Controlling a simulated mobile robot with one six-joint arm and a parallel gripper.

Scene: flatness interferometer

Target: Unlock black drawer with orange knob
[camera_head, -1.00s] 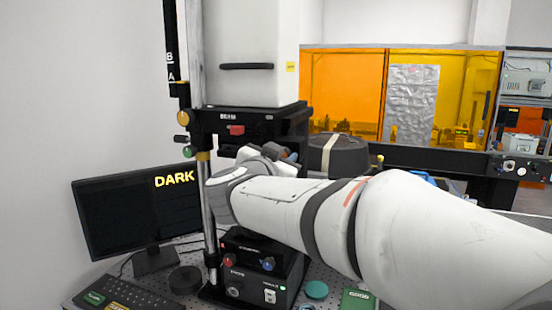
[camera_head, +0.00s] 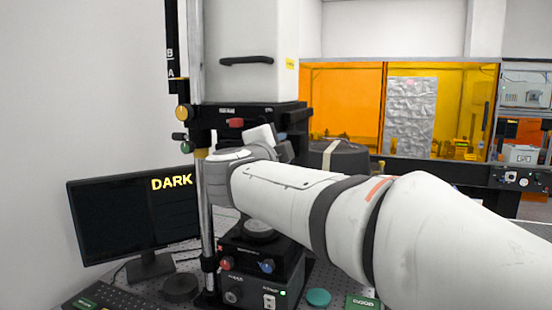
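A black drawer-like unit (camera_head: 214,117) is set in the tall interferometer below its white housing. It has a small label and a red knob (camera_head: 235,122) on its front. My gripper (camera_head: 268,138) is mostly hidden behind the wrist, only pale and dark parts showing near the unit's lower right. Its fingertips and any contact are hidden.
A monitor reading "DARK" (camera_head: 120,222) stands at the left. A black control box (camera_head: 262,285) with knobs sits below my arm. A dark round pot-like thing (camera_head: 340,158) is behind my arm. A vertical metal post (camera_head: 208,220) stands left of my wrist.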

